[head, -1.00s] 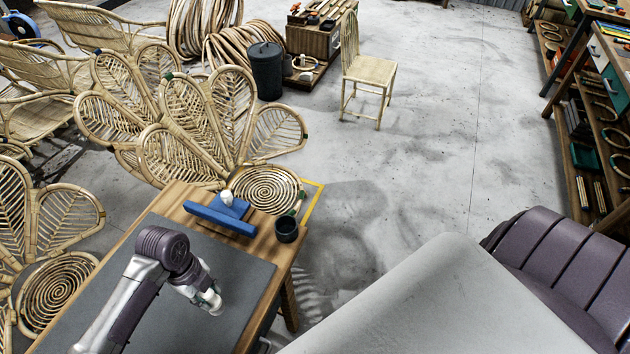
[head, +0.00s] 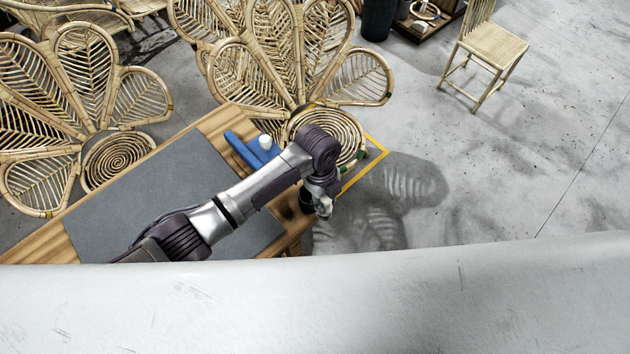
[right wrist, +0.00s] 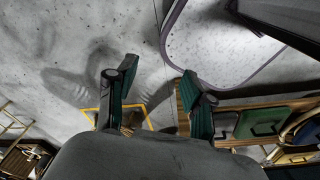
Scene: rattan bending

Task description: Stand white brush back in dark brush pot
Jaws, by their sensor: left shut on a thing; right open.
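My left gripper (head: 325,206) points down at the right corner of the wooden table and is shut. A small pale piece shows at its tip, which I take to be the white brush; its shape is too small to make out. The dark brush pot (head: 304,201) stands at that corner, partly hidden behind my left wrist. I cannot tell whether the brush is over, in or beside the pot. My right gripper (right wrist: 158,72) is open, with nothing between its two fingers, in the right wrist view.
A blue tool (head: 240,149) and a white cylinder (head: 265,142) lie near the table's far edge. A grey mat (head: 150,190) covers most of the table. Rattan chair backs (head: 300,50) stand close behind it. The floor to the right is open up to a small chair (head: 490,52).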

